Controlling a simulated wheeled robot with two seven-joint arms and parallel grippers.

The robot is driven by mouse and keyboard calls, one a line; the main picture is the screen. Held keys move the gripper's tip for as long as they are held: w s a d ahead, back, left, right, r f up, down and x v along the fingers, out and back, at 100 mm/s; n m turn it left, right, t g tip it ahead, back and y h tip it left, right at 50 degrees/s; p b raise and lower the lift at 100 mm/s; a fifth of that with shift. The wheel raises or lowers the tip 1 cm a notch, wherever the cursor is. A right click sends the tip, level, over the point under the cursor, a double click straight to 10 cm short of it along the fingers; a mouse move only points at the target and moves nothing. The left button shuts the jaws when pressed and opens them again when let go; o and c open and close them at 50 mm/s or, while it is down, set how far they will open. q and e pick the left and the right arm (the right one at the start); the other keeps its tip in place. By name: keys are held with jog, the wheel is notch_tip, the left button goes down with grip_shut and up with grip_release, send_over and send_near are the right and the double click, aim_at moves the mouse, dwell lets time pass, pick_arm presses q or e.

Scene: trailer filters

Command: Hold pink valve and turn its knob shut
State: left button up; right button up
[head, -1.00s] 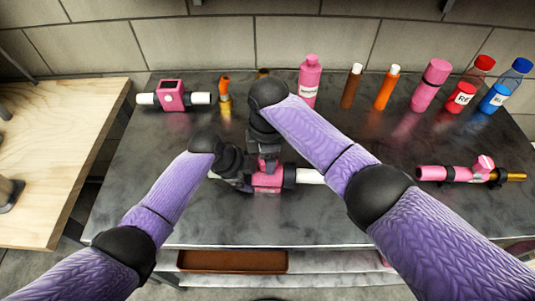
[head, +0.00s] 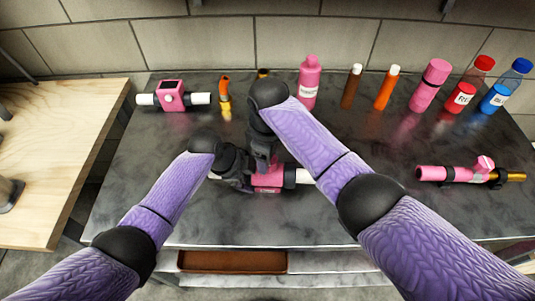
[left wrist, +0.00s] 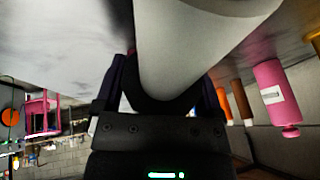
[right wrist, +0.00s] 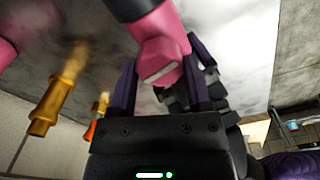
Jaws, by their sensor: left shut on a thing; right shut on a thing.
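The pink valve (head: 268,181) lies across the middle of the dark table in the head view, with a white pipe end (head: 300,177) on its right. My left gripper (head: 240,178) is shut on its left white pipe, which fills the left wrist view (left wrist: 195,50). My right gripper (head: 264,163) comes down from above and is shut on the valve's pink knob, shown between the fingers in the right wrist view (right wrist: 163,58). In the head view, both grippers hide much of the pipe and knob.
A boxy pink part (head: 171,95) with white ends lies at the back left. A pink pipe fitting (head: 452,173) lies at right. Several bottles, including a pink one (head: 310,84), stand along the back. A brown tray (head: 232,261) is below the front edge.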

dwell(0.4)
jog(key=o, duration=1.3)
notch_tip(320, 180, up, 8)
jog(key=shift+s+f, duration=0.15)
jog(key=shift+f, duration=0.1)
jog(key=shift+d, duration=0.1)
